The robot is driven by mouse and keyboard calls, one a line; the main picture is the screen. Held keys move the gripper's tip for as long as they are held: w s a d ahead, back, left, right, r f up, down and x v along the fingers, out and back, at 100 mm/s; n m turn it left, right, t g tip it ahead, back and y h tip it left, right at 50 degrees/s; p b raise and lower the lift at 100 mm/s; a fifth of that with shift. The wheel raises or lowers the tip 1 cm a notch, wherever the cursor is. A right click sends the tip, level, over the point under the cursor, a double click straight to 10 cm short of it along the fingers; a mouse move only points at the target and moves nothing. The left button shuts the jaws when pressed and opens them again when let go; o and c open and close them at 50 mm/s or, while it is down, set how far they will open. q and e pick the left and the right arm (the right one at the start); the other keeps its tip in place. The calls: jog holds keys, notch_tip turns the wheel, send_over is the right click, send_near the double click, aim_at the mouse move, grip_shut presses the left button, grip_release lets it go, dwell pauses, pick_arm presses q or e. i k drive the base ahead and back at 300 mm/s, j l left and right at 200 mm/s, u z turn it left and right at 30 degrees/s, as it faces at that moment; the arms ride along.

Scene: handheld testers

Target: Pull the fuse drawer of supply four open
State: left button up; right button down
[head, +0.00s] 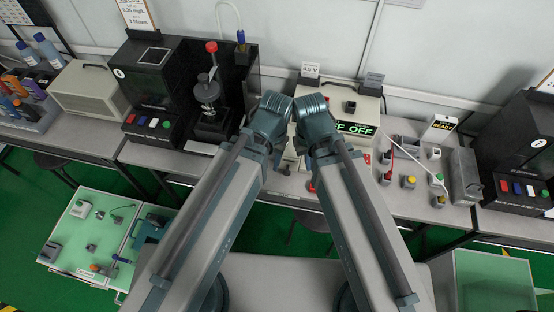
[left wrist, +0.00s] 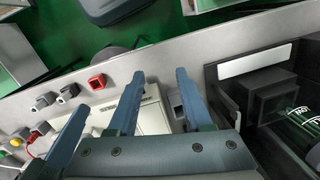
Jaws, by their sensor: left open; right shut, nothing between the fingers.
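The beige supply (head: 365,104) stands at the back of the bench, under a 4.5 V sign, with a green display (head: 355,128) reading OFF. My arms cover its left front. In the left wrist view its pale casing (left wrist: 152,120) shows between and beside my fingers. I cannot make out the fuse drawer or the supply's number. My left gripper (left wrist: 160,80) is open over the supply's front, with nothing seen between its fingers. A further blue finger shape (left wrist: 70,130) beside it looks like my right gripper, shut and empty. In the head view both sets of fingertips are mostly hidden.
A red block (left wrist: 97,82) and small grey blocks sit on the bench near the front edge. A black tester (head: 150,90) stands left of the supply, another (head: 520,150) at far right. A READY sign (head: 441,124) and several coloured buttons lie right of the supply.

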aim_at(289, 164)
jog(key=k+l+u, duration=0.15)
jog(key=k, duration=0.35)
jog(key=k+l+u, duration=0.15)
jog(key=k, duration=0.4)
